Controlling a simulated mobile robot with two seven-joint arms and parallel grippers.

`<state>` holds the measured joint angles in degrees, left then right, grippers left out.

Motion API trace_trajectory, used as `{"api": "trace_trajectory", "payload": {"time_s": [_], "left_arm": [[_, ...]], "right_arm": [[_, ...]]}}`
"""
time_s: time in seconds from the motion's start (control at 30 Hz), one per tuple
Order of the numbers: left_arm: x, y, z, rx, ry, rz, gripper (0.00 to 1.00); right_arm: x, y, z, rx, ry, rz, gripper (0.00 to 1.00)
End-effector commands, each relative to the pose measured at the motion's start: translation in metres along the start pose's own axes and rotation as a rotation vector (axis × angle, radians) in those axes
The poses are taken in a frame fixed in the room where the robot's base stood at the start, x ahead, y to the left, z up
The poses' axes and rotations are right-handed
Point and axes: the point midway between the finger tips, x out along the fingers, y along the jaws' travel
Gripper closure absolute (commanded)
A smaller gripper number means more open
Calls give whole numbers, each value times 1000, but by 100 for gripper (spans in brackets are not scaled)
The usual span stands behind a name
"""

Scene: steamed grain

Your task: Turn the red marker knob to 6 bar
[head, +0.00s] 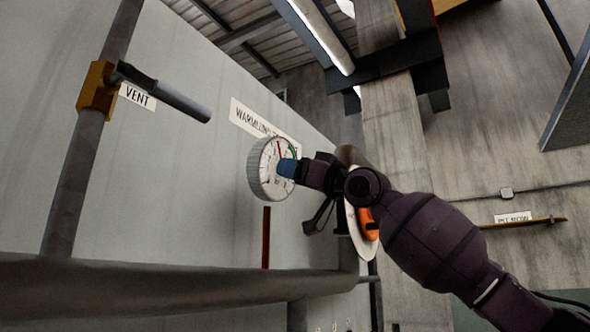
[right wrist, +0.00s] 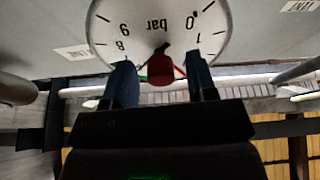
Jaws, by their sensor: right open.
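The round white pressure gauge (head: 266,172) is on the grey panel in the head view. Its dial (right wrist: 157,22), marked "bar", fills the top of the right wrist view and looks upside down. The red marker knob (right wrist: 160,68) stands out from the dial's middle. My right gripper (right wrist: 161,76) is open, with one blue fingertip on each side of the knob and visible gaps between. In the head view my right gripper (head: 287,168) is in front of the dial and hides part of it. My left gripper is not in view.
A "WARMLINE"-like label (head: 255,122) is beside the gauge. A vertical pipe with a brass valve (head: 97,90) and a "VENT" label (head: 138,97) stand at left. A thick horizontal pipe (head: 180,292) runs below the gauge. A red strip (head: 266,237) is under it.

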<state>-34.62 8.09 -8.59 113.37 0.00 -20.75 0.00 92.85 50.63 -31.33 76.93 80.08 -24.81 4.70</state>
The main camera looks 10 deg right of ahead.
Motion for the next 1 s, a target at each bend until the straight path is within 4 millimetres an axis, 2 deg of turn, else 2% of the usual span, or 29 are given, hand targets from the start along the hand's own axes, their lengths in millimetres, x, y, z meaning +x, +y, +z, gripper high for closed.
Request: {"api": "trace_trajectory", "payload": {"time_s": [0.13,0.17,0.47,0.77,1.0], "left_arm": [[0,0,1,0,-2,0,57],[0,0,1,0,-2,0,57],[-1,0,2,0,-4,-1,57],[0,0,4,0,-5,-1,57],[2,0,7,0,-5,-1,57]], "right_arm": [[0,0,0,0,0,0,48],[0,0,0,0,0,0,51],[0,0,0,0,0,0,97],[0,0,1,36,-1,6,97],[0,-2,2,168,0,29,97]]}}
